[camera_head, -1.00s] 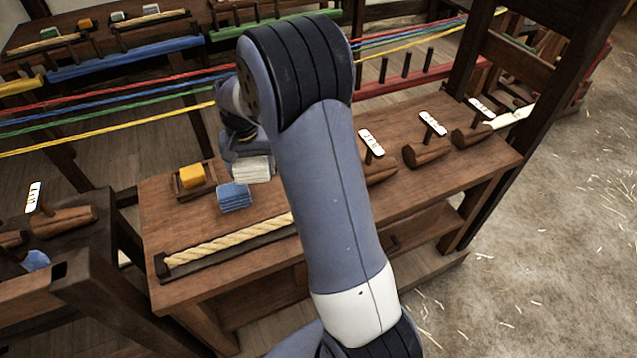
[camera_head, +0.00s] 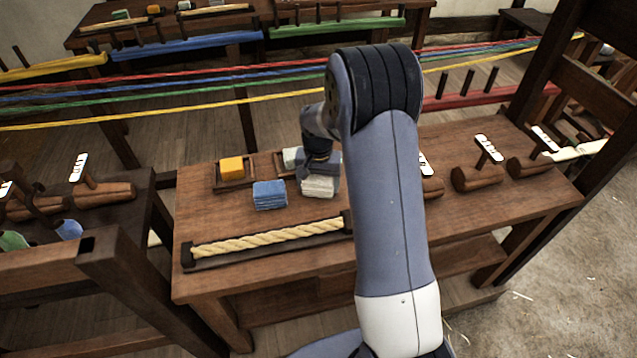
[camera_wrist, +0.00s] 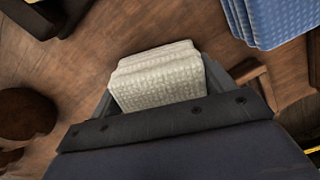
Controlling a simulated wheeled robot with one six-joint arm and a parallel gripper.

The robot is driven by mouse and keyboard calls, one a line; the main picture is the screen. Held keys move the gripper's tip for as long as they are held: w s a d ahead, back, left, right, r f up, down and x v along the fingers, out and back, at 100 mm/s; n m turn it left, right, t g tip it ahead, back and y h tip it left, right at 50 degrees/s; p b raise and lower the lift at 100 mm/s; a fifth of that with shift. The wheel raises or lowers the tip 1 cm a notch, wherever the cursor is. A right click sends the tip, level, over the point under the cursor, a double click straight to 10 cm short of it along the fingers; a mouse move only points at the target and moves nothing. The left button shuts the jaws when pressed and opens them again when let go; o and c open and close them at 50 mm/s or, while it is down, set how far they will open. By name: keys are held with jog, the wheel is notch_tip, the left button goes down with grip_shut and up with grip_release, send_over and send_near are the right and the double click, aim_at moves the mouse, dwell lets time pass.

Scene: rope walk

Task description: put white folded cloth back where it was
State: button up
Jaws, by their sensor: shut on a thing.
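The white folded cloth (camera_head: 320,187) is between the fingers of my gripper (camera_head: 320,177), low over the workbench (camera_head: 400,205). I cannot tell whether it touches the bench top. In the wrist view the white folded cloth (camera_wrist: 158,80) is a stack of layers, gripped from both sides by my gripper (camera_wrist: 160,90). A blue folded cloth (camera_head: 269,195) lies on the bench to its left, apart from it; it also shows at the top right of the wrist view (camera_wrist: 270,20). My arm hides part of the bench to the right.
A rope piece (camera_head: 265,237) lies along the front edge. Wooden tools (camera_head: 478,178) stand at right. Coloured ropes stretch behind the bench.

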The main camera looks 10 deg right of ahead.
aim_at(318, 177)
jog(key=shift+f, duration=0.25)
jog(key=shift+f, duration=0.1)
jog(key=o, duration=0.9)
jog(key=shift+o, duration=0.2)
notch_tip(318, 177, up, 12)
jog(key=shift+r, duration=0.15)
